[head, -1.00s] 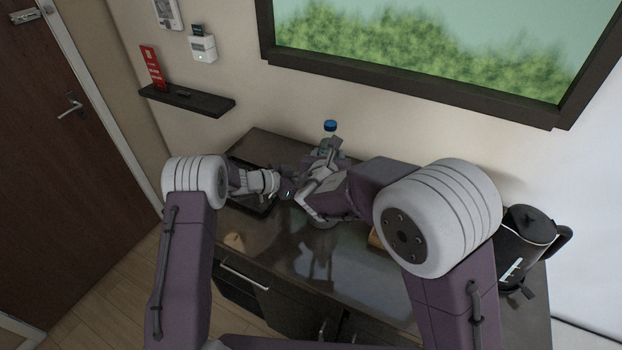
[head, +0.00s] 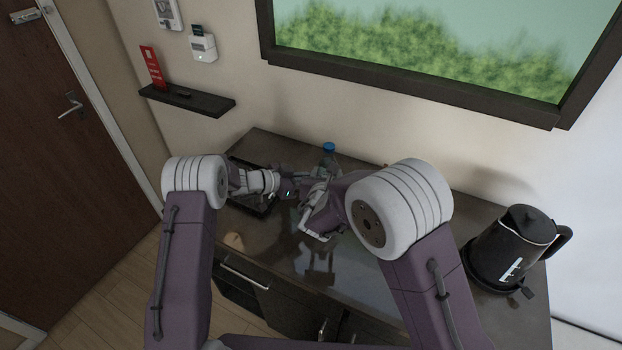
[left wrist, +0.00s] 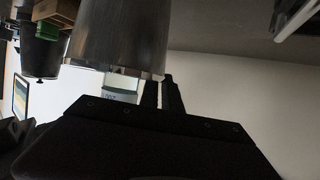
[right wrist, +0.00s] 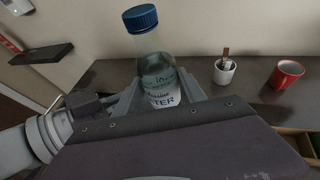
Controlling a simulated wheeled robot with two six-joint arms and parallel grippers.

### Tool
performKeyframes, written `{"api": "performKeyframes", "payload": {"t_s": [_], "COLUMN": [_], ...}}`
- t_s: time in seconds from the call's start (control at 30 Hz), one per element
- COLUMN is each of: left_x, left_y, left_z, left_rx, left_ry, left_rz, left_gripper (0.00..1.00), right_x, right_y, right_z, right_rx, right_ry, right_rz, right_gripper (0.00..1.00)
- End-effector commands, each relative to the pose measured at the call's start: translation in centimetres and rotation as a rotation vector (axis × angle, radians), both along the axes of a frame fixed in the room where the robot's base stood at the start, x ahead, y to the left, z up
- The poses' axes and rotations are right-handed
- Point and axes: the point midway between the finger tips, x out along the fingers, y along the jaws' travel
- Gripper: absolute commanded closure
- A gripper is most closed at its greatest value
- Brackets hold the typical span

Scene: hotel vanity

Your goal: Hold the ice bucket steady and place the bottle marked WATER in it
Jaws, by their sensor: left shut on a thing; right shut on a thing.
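In the head view the bottle (head: 329,149) shows behind my right gripper (head: 322,178). The metal ice bucket (left wrist: 120,40) fills the upper middle of the left wrist view, which appears inverted. My left gripper (left wrist: 162,92) is shut on its rim. Part of the labelled bottle (left wrist: 121,88) shows past the rim; I cannot tell whether its base is inside. My arms hide the bucket in the head view.
A black kettle (head: 515,248) stands at the counter's right end. A white cup (right wrist: 224,72) holding a thin item and a red mug (right wrist: 286,73) stand right of the bottle. A dark tray (head: 262,207) lies by my left arm. The front counter (head: 350,270) is clear.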

Motion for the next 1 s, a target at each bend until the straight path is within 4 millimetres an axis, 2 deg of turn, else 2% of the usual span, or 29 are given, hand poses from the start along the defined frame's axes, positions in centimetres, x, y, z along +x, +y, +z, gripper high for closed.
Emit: {"api": "performKeyframes", "payload": {"t_s": [0.03, 0.4, 0.77, 0.8, 0.87, 1.0], "left_x": [-0.2, -0.3, -0.3, -0.3, -0.3, -0.3], "left_y": [0.0, 0.0, 0.0, 0.0, 0.0, 0.0], "left_z": [-0.6, -0.6, -0.6, -0.6, -0.6, -0.6], "left_rx": [0.007, 0.007, 0.007, 0.007, 0.007, 0.007], "left_ry": [0.011, 0.011, 0.012, 0.012, 0.012, 0.012], "left_rz": [-0.001, -0.001, -0.002, -0.002, -0.002, -0.002], "left_gripper": [1.00, 1.00, 1.00, 1.00, 1.00, 1.00], "right_x": [0.0, 0.0, 0.0, 0.0, 0.0, 0.0], "right_y": [0.0, 0.0, 0.0, 0.0, 0.0, 0.0], "right_z": [-0.4, -2.9, -3.3, -3.3, -3.3, -3.3], "right_rx": [0.000, -0.001, 0.001, 0.001, 0.001, 0.001], "right_ry": [-0.001, -0.001, -0.002, -0.002, -0.002, -0.001], "right_rz": [-0.001, 0.000, 0.000, 0.000, 0.000, 0.001], "right_gripper": [1.00, 1.00, 1.00, 0.41, 0.27, 0.27]}}
